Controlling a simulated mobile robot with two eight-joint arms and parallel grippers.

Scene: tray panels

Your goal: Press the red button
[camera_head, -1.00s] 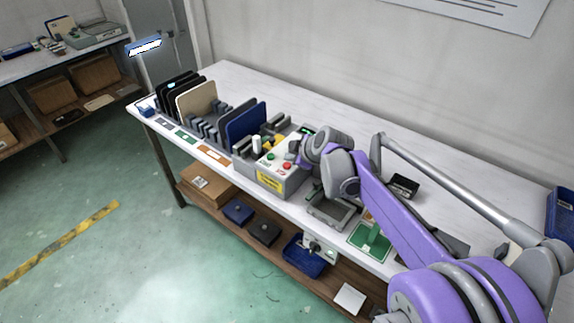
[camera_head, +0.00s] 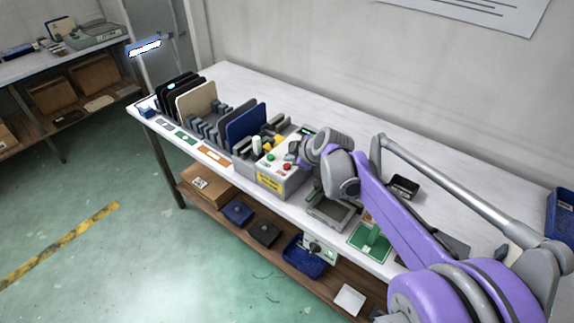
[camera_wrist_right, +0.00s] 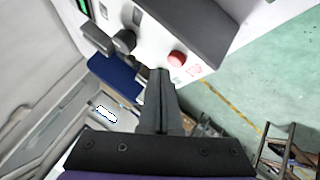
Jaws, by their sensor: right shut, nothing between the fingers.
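The red button (camera_head: 288,166) is a small round cap on the sloped top of a light grey control box (camera_head: 268,184) with a yellow label. In the right wrist view the red button (camera_wrist_right: 177,58) stands out from the white panel, beside a red printed label. My right gripper (camera_wrist_right: 161,72) is shut and empty. Its fingertips are close to the red button, just left of and below it in that view; I cannot tell whether they touch. In the head view my right wrist is at the box's right side, and the fingers are mostly hidden. My left gripper is not in view.
A green button (camera_head: 271,156) sits on the same panel. A black knob (camera_wrist_right: 124,41) shows in the wrist view. Upright panels, including a dark blue one (camera_head: 246,124), stand in racks to the left. A grey fixture (camera_head: 331,213) is right of the box. The table's back is clear.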

